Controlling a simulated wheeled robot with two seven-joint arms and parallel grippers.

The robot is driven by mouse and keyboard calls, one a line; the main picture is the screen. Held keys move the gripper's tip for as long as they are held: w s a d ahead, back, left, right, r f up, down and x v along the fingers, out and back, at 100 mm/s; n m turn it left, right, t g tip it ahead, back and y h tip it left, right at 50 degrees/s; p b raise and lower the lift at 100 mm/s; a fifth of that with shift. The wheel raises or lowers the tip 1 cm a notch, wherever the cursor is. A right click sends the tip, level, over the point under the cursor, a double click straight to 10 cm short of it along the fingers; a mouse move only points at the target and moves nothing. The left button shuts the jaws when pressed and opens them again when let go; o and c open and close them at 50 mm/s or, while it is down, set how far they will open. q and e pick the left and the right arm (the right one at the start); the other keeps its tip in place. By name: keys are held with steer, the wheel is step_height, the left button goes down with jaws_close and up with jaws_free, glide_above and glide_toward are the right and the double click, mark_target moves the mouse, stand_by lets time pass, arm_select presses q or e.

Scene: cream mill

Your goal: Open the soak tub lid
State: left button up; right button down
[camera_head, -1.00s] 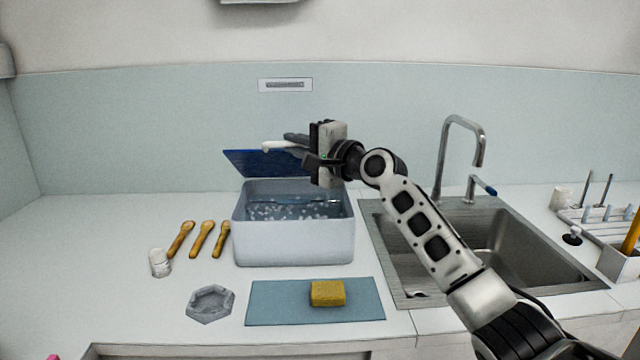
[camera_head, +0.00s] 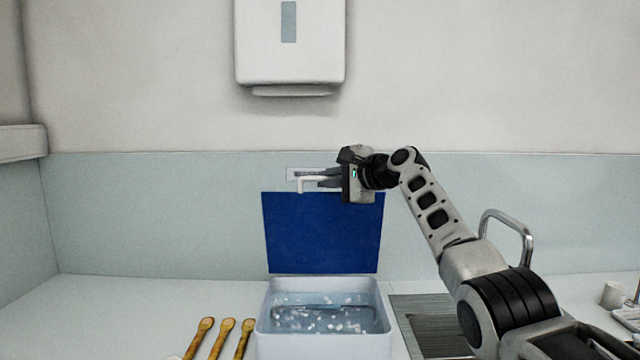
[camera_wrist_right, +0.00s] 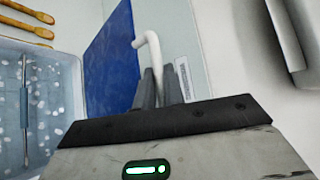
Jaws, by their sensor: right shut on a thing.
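The soak tub (camera_head: 325,345) is a pale box with its top open, holding water with white bits and a tool (camera_head: 322,307) in it. Its dark blue lid (camera_head: 322,235) stands about upright at the tub's back edge. My right gripper (camera_head: 312,178) is at the lid's top edge, shut on the white lid handle (camera_head: 303,186). In the right wrist view the gripper fingers (camera_wrist_right: 159,88) close around the white bent handle (camera_wrist_right: 150,50), with the blue lid (camera_wrist_right: 112,65) beside it and the tub (camera_wrist_right: 40,100) at left. My left gripper is not in view.
Several wooden spoons (camera_head: 223,338) lie on the counter left of the tub. A sink (camera_head: 432,325) with a metal tap (camera_head: 507,225) is at the right, partly behind my arm. A white dispenser (camera_head: 290,45) hangs on the wall above. The counter at far left is clear.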

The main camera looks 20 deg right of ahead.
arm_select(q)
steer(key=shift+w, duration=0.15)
arm_select(e)
steer(key=shift+w, duration=0.25)
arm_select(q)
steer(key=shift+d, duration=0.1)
arm_select(e)
steer(key=c, duration=1.5)
jaws_free()
steer(key=shift+s+d, duration=0.1)
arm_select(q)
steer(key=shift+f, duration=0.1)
